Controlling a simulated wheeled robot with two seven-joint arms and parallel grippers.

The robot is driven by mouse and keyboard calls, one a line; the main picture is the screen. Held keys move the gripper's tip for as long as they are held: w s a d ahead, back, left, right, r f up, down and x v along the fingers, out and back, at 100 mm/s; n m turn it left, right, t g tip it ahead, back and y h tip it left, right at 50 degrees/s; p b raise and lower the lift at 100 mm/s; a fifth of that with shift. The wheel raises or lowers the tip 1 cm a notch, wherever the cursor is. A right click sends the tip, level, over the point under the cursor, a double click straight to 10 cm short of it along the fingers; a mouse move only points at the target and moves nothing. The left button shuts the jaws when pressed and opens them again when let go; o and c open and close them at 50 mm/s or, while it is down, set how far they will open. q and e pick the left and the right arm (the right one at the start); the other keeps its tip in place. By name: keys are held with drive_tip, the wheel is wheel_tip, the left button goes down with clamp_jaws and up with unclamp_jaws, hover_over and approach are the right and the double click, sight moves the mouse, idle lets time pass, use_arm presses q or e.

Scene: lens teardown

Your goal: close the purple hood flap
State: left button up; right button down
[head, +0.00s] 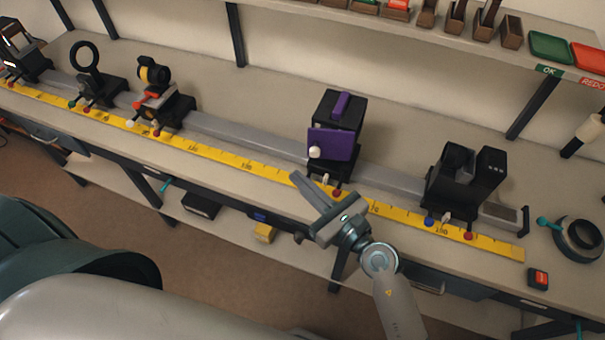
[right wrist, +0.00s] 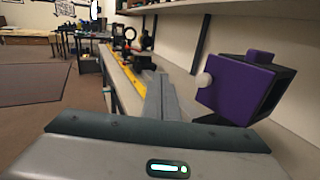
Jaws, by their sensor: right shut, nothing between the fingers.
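The purple hood flap (head: 330,145) hangs at the front of a black box-shaped hood (head: 346,104) on the rail, with a white knob (head: 315,152) at its left edge. In the right wrist view the flap (right wrist: 234,92) is at the right and appears to stand at an angle from the dark hood frame (right wrist: 282,84). My right gripper (head: 308,186) is shut and empty, just in front of and below the flap, apart from it. In the right wrist view its fingers (right wrist: 160,92) point left of the flap. My left gripper is not in view.
The grey rail (head: 230,131) carries a ring holder (head: 84,58), a lens mount (head: 154,76) and a black block (head: 466,178). A yellow ruler (head: 215,152) runs along the bench front. A shelf with bins (head: 550,46) overhangs the back right. The bench behind the rail is mostly clear.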

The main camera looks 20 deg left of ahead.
drive_tip(key=s+d+b, duration=0.1)
drive_tip(key=s, duration=0.5)
drive_tip(key=shift+s+d, duration=0.3)
drive_tip(key=shift+s, duration=0.1)
